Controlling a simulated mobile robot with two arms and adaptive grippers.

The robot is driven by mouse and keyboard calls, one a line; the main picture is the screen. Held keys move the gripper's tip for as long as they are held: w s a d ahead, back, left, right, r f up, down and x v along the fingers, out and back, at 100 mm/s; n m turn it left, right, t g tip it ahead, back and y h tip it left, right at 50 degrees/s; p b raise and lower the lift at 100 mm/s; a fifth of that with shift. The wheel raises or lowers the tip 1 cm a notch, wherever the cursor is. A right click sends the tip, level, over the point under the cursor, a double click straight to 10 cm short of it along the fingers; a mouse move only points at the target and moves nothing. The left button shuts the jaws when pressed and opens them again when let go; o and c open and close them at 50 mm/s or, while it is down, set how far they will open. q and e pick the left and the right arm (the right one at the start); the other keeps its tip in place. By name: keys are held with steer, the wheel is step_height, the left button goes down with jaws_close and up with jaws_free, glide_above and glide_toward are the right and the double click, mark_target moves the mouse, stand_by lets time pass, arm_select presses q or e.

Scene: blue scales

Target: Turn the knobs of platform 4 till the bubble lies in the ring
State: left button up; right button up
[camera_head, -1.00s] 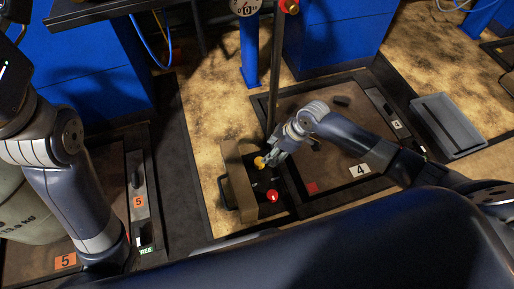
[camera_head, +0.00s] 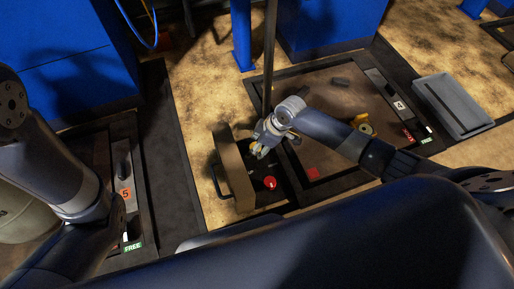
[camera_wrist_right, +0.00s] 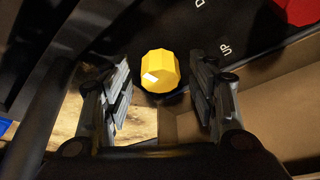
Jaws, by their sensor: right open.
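Platform 4 (camera_head: 300,98) is the dark framed plate at centre right in the head view. At its near left corner is a dark control panel with a yellow knob (camera_wrist_right: 160,72) and a red knob (camera_head: 270,183); the red one also shows at the wrist view's top right (camera_wrist_right: 297,10). My right gripper (camera_head: 261,150) is over the yellow knob. In the right wrist view its open fingers (camera_wrist_right: 160,95) stand either side of the knob, with gaps on both sides. A small yellow round fitting (camera_head: 362,125) lies on the plate; no bubble or ring can be made out. My left gripper is out of view.
A brown open-topped box (camera_head: 232,170) stands left of the panel, close to my right gripper. A dark post (camera_head: 268,60) rises behind it. Platform 5 (camera_head: 122,165) is at left.

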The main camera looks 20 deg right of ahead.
steer(key=c, duration=1.1)
steer(key=shift+o, duration=0.2)
steer(key=shift+n, duration=0.3)
steer(key=shift+w+n+g+p, duration=0.1)
steer(key=shift+n+g+p, duration=0.25)
steer(key=shift+n, duration=0.25)
steer(key=shift+n+g+y, duration=0.25)
steer(key=shift+n+y, duration=0.05)
steer(key=shift+n, duration=0.5)
steer(key=shift+w+f+n+g+b, duration=0.1)
steer(key=shift+n+g+b, duration=0.3)
steer(key=shift+n, duration=0.8)
steer(key=shift+w+n+g+b, duration=0.1)
steer(key=shift+n+g+b, duration=0.65)
steer(key=shift+n, duration=1.15)
